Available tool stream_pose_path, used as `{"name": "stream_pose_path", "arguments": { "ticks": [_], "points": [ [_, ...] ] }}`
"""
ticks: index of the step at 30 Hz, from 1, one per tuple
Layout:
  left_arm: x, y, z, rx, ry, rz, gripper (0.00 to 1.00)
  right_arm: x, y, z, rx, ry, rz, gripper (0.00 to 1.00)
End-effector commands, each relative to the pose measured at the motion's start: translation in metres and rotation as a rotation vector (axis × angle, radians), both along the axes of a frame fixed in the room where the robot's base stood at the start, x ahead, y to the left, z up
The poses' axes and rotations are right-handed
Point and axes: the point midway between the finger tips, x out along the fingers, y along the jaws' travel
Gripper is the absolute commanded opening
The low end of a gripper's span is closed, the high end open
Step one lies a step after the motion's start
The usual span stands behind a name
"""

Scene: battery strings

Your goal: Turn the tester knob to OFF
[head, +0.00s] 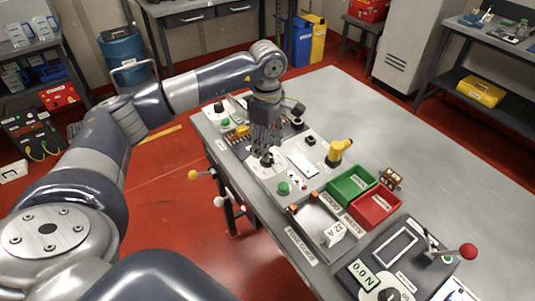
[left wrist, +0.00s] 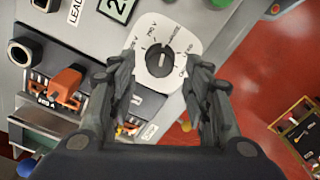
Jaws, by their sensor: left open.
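A round black knob (left wrist: 159,60) sits at the middle of a white dial plate (left wrist: 183,31) in the left wrist view. Printed words ring the dial; most are too small to read surely, so the set position cannot be told. In the head view the dial plate (head: 261,169) lies on the bench near its left edge, partly hidden by my gripper. My left gripper (head: 266,152) points down over it. In the left wrist view its open fingers (left wrist: 166,76) stand on either side of the knob, with visible gaps. My right gripper is not in view.
A second black dial knob (head: 388,294) sits beside a 0.0 V display (head: 362,272) at the bench front. A yellow part (head: 338,151), a green bin (head: 351,185) and a red bin (head: 374,205) stand right of my gripper. The bench's far right (head: 430,160) is clear.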

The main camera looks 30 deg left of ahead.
Motion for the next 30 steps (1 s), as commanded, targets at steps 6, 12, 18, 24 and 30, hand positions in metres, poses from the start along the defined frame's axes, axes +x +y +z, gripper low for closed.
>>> {"name": "stream_pose_path", "arguments": {
  "ticks": [6, 12, 18, 24, 30],
  "points": [
    [0.0, 0.0, -0.013, 0.0, 0.001, -0.002, 0.45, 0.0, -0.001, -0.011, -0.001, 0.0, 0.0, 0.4],
    [0.0, 0.0, -0.025, 0.0, 0.001, -0.003, 0.45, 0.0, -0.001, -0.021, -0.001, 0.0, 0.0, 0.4],
    [0.0, 0.0, -0.035, 0.0, 0.0, -0.003, 0.45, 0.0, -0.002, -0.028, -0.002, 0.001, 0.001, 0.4],
    [0.0, 0.0, -0.034, 0.0, 0.0, -0.003, 0.45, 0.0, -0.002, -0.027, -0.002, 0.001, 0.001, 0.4],
    [0.0, 0.0, -0.034, 0.0, 0.0, -0.004, 0.11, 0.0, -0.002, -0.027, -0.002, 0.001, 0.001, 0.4]
  ]
}}
